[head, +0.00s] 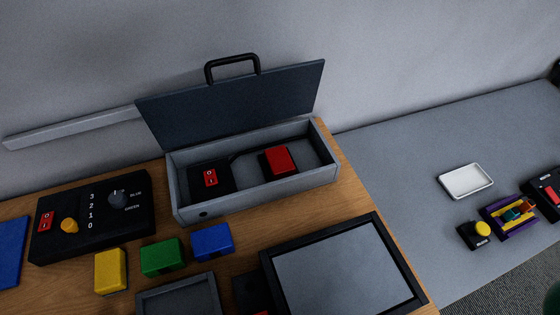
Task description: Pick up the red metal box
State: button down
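The red metal box (279,160) lies inside an open grey case (258,202) on the wooden table. It is a small red block with dark edging, in the right-middle part of the case. The case's dark lid (235,103), with a black handle on top, stands raised behind it. A black unit with a red rocker switch (210,178) sits in the case to the left of the red box, with a small gap between them. The red box's top is uncovered. My gripper is not in view.
Yellow (110,271), green (162,257) and blue (212,242) blocks lie in front of the case. A black control panel (95,219) stands left. A black-framed grey panel (342,274) lies front right. The grey table (400,160) holds a white tray (466,181) and small devices.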

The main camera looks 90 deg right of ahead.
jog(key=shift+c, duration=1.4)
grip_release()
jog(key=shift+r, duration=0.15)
